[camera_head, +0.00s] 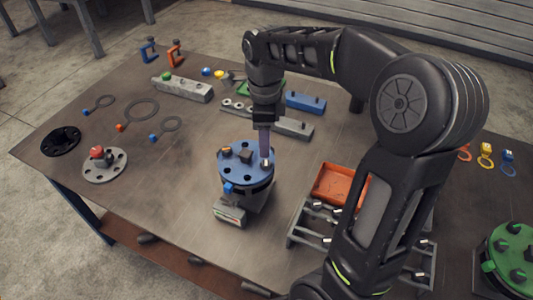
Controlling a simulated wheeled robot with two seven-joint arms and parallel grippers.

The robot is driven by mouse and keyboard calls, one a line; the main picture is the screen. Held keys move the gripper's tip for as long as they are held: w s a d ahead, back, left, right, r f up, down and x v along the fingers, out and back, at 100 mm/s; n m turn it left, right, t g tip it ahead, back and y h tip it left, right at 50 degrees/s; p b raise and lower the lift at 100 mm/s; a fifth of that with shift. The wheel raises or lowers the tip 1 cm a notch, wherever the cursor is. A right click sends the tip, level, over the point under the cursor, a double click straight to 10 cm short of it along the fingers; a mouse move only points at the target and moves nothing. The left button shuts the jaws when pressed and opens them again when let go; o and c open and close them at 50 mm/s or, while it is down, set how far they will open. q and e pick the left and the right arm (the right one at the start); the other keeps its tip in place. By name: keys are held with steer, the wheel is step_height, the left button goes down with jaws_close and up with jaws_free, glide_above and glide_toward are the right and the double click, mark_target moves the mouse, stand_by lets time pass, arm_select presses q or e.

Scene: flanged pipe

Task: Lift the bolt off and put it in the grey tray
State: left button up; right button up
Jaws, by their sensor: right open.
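A blue round flange (237,165) with bolt holes sits on a dark pipe stand near the middle of the table. My right gripper (265,150) points straight down over the right side of the flange. It is open, with its fingers at a bolt position there; the bolt between them is too small and covered to make out. A grey rack-like holder (308,236) with several metal pieces lies right of the flange, partly hidden by my right arm. I cannot tell whether it is the grey tray. My left gripper is out of view.
An orange tray (325,195) lies behind the grey holder, close to my right arm. A grey block (229,213) is in front of the flange. Gasket rings (142,111) and a grey flange (105,166) lie left. The table between is clear.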

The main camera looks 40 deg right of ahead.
mark_target(264, 162)
steer(key=shift+s+a+r, duration=0.1)
steer(key=shift+s+a, duration=0.1)
steer(key=shift+w+f, duration=0.1)
steer(key=shift+f, duration=1.25)
step_height(264, 162, down, 5)
steer(key=b, duration=0.4)
steer(key=shift+w+f, duration=0.15)
steer(key=shift+f, duration=0.05)
steer(key=shift+r, duration=0.1)
steer(key=shift+c, duration=0.5)
jaws_close()
